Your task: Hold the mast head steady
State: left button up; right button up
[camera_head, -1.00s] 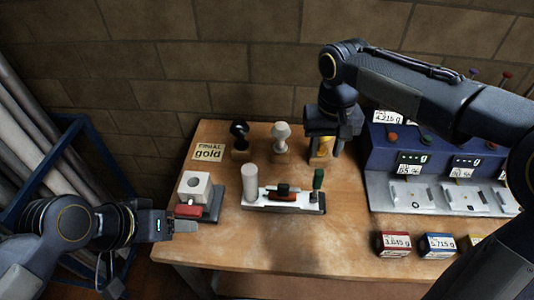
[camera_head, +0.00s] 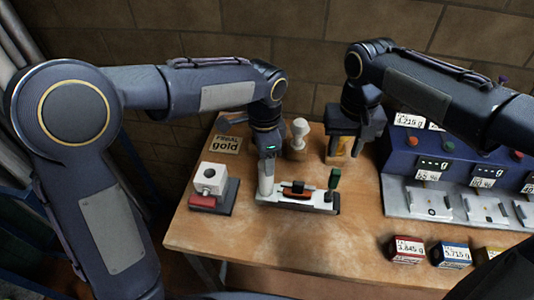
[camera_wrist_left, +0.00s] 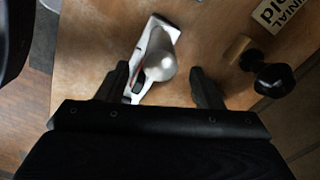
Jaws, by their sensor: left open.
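The pale mast post (camera_head: 265,181) stands upright on a white base plate (camera_head: 297,205). Its rounded silvery head (camera_wrist_left: 160,62) shows in the left wrist view. My left gripper (camera_head: 267,155) is above the post; in the wrist view its open fingers (camera_wrist_left: 158,85) are either side of the head, with gaps. My right gripper (camera_head: 348,148) points down with its fingers beside a yellow-gold finial (camera_head: 343,146); I cannot tell if they touch it. A white finial (camera_head: 299,133) stands between the grippers. A black finial (camera_wrist_left: 273,80) shows in the wrist view; my left gripper hides it in the head view.
A white holed block (camera_head: 211,176) and a red piece (camera_head: 202,202) sit left of the base plate. The blue scale unit (camera_head: 405,160) fills the right.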

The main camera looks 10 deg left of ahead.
pick_arm(q)
jog(key=shift+w+d+f, duration=0.1)
jog(key=shift+d+f, duration=0.1)
jog(key=shift+f, duration=0.1)
notch_tip(320, 180, down, 8)
jog(key=shift+r, duration=0.25)
jog(key=shift+c, duration=0.2)
jog(key=c, duration=1.2)
grip_shut()
pick_arm(e)
jog(key=shift+o, duration=0.8)
